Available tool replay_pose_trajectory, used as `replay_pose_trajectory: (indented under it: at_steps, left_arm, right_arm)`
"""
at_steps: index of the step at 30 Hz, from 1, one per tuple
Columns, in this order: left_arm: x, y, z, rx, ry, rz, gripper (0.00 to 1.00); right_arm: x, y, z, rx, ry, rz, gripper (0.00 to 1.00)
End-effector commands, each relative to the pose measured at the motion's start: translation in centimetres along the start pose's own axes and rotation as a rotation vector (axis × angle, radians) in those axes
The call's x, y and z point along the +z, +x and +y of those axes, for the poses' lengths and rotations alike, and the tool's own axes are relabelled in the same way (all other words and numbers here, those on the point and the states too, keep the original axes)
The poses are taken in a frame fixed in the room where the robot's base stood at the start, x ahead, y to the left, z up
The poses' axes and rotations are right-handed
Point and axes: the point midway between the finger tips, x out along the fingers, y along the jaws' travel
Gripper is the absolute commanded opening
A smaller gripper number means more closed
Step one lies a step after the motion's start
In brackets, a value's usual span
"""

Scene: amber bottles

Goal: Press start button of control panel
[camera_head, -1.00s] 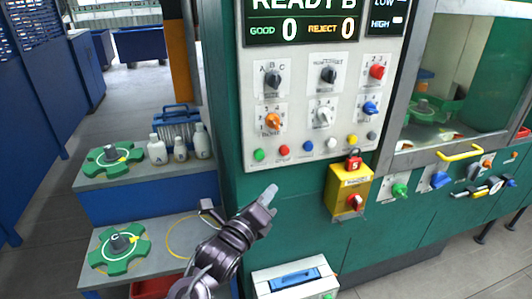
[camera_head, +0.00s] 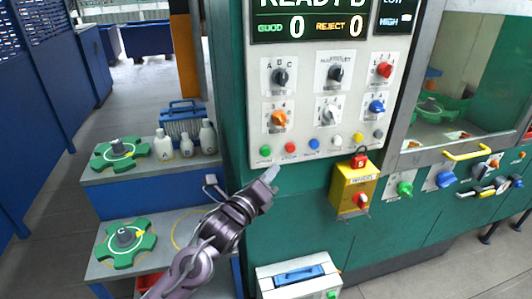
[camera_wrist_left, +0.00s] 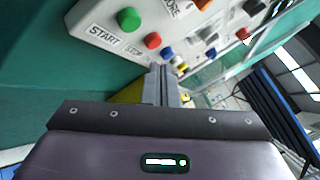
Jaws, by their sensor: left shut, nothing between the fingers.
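The control panel (camera_head: 322,110) is a pale plate on a green cabinet, with a row of small coloured buttons along its bottom. The green start button (camera_head: 265,151) is at the left end of that row. In the left wrist view the green button (camera_wrist_left: 128,19) sits above the printed word START, beside a red button (camera_wrist_left: 152,40) marked STOP. My left gripper (camera_head: 272,172) is shut and empty, its tips just below and slightly right of the green button in the head view. The shut fingers (camera_wrist_left: 160,85) also show in the wrist view, apart from the button. My right gripper is not in view.
A yellow box (camera_head: 345,194) with a red knob and red padlock juts out right of my left gripper. Two grey shelves at left hold green handwheels (camera_head: 120,153) and several bottles (camera_head: 163,146). A white case (camera_head: 270,283) with a blue handle stands below.

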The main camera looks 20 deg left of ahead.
Motion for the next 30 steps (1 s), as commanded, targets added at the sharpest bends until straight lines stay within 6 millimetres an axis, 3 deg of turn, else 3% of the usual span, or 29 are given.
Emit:
replay_pose_trajectory:
  at_steps: [12, 30]
  left_arm:
    - [2.0, 2.8, 2.0, -0.001, 0.000, 0.001, 0.00]
    - [2.1, 2.9, 2.1, -0.001, -0.002, 0.001, 0.00]
  right_arm:
    - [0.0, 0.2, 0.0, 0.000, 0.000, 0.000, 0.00]
    - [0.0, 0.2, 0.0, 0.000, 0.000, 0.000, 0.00]
